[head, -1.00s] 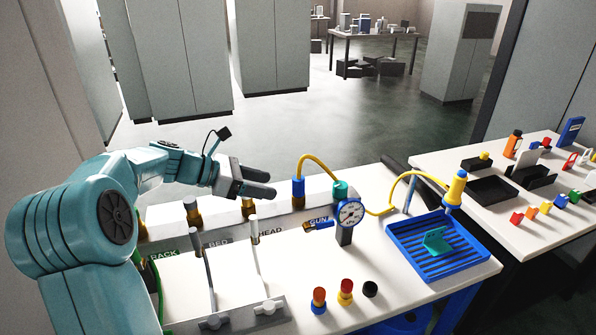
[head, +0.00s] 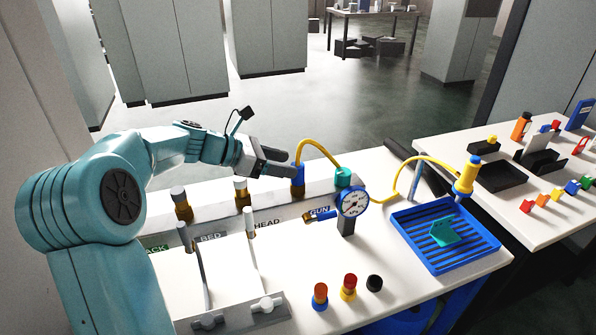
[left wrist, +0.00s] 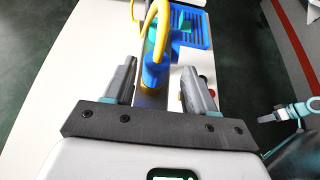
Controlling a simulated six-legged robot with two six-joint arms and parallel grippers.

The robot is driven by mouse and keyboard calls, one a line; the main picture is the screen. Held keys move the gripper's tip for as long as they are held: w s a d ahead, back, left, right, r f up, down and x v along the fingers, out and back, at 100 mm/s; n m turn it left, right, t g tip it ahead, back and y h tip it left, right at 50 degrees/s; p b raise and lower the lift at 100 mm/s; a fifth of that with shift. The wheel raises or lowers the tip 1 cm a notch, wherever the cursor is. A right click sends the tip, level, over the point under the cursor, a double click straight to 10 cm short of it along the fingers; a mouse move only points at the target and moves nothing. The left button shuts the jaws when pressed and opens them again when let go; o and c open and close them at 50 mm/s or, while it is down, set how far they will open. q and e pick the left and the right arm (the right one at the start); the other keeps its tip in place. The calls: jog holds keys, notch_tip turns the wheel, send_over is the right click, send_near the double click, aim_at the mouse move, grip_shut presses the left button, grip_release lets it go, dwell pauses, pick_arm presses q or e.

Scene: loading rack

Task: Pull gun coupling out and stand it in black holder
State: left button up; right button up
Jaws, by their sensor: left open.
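The gun coupling (head: 298,182) is blue, with a yellow hose from its top. It stands upright in the grey rail behind the GUN label (head: 319,211). My left gripper (head: 290,163) is open, its fingertips at the coupling's upper part. In the left wrist view the coupling (left wrist: 155,72) lies between the two spread fingers, not clamped. Black trays (head: 499,176) and a black slotted block (head: 541,160) are on the right table; I cannot tell which is the holder. What looks like my right gripper (left wrist: 284,112) shows small in the left wrist view.
A pressure gauge (head: 353,203) and a teal fitting (head: 343,177) stand right of the coupling. A blue slatted tray (head: 408,263) holds a teal piece. Brass fittings (head: 183,208) line the rail at left. Coloured plugs (head: 348,288) stand in front. A gap separates the tables.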

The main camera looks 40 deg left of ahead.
aim_at(300, 164)
pick_arm(q)
jog(key=shift+w+d+f, duration=0.2)
jog(key=shift+w+f, duration=0.05)
jog(key=shift+w, duration=0.1)
jog(key=shift+a+x, duration=0.25)
jog(key=shift+x, duration=0.8)
jog(key=shift+w+d+f, duration=0.15)
jog(key=shift+w, duration=0.15)
jog(key=shift+d, duration=0.1)
jog(key=shift+s, duration=0.3)
jog(key=shift+w, duration=0.25)
jog(key=c, duration=0.9)
jog(key=shift+s, duration=0.15)
jog(key=shift+r+p, duration=0.4)
jog(key=shift+p, duration=0.15)
jog(key=shift+r+p, duration=0.45)
jog(key=shift+r, duration=0.05)
jog(key=shift+r+p, duration=0.85)
jog(key=shift+p, duration=0.1)
